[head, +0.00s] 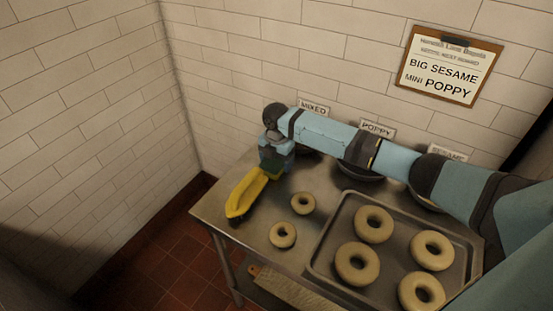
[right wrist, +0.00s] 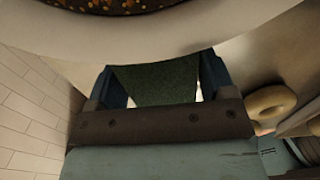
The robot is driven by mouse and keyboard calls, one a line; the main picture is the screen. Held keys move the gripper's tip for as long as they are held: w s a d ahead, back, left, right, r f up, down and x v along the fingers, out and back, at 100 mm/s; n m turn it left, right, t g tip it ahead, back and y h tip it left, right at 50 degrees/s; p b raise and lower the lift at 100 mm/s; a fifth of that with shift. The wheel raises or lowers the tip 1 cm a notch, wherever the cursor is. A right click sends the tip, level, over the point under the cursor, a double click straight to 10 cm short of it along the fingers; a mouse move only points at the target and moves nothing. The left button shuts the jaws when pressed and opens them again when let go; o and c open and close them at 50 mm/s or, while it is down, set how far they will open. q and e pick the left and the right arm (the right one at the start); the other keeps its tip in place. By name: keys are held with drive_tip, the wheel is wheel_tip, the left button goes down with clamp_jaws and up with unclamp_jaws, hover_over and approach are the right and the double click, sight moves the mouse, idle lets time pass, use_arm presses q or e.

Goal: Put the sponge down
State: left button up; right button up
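My right gripper (head: 277,162) is over the left back part of the steel table, beside the MIXED label. It is shut on a dark green sponge (right wrist: 155,82), which fills the space between its blue fingers in the right wrist view. In the head view a small part of the green sponge (head: 273,167) shows below the gripper. A long yellow thing (head: 243,194), perhaps a dish, is at the table's left edge, just left of and below the sponge; I cannot tell whether they touch. My left gripper is not in view.
A tray (head: 317,262) with several bagels fills the right of the table. Two small bagels (head: 303,203) (head: 283,235) lie left of it. Bowls (head: 362,173) stand behind, partly hidden by my arm. A seed-filled bowl (right wrist: 150,30) is close in the wrist view.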

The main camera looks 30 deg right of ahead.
drive_tip(key=shift+o, duration=1)
wheel_tip(320, 180, up, 12)
drive_tip(key=shift+r, duration=0.2)
